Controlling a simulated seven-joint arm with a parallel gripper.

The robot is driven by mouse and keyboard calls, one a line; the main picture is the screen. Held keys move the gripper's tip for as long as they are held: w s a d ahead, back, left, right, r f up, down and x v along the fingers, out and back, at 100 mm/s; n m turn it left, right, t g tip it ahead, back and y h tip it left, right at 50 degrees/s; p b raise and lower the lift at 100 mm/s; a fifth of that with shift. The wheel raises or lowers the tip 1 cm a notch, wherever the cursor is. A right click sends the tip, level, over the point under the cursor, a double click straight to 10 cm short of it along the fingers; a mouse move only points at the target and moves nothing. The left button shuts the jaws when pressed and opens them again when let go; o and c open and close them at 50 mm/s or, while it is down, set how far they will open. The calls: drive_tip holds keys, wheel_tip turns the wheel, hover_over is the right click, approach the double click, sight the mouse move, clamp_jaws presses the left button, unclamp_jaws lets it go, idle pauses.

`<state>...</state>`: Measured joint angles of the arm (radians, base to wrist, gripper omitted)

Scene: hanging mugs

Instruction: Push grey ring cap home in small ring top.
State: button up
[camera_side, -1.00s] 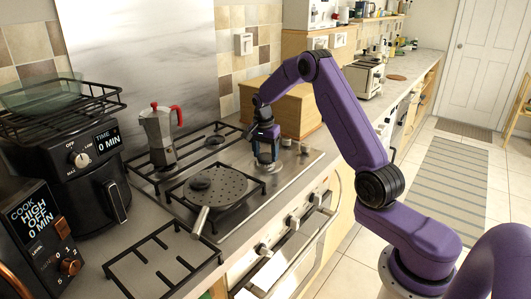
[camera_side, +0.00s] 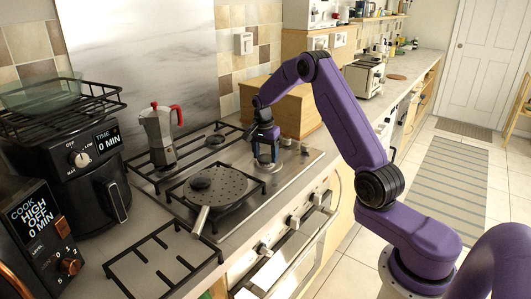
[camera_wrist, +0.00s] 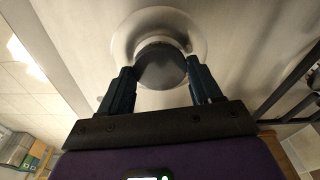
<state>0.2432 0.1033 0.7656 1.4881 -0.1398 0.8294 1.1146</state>
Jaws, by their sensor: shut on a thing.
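The grey ring cap (camera_wrist: 161,66) is a dark grey round disc between my two blue fingers in the wrist view. My gripper (camera_wrist: 160,80) is shut on it, one finger on each side. The small ring top (camera_wrist: 122,42) is the pale round metal burner around and behind the cap. The cap overlaps the ring's middle; whether it is fully seated cannot be told. The fingers hide most of the cap there.
A perforated pan (camera_side: 222,190) sits on a black grate left of my gripper. A moka pot (camera_side: 159,136) with a red handle stands farther left. A wooden box (camera_side: 296,110) stands close behind my gripper. Control knobs line the hob's front.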

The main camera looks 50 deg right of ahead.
sight(263, 160)
drive_tip(key=shift+f, duration=0.2)
drive_tip(key=o, duration=1.3)
wheel_tip(263, 160, up, 17)
drive_tip(key=a, duration=0.2)
drive_tip(key=shift+s+r, duration=0.15)
drive_tip(key=shift+s, duration=0.1)
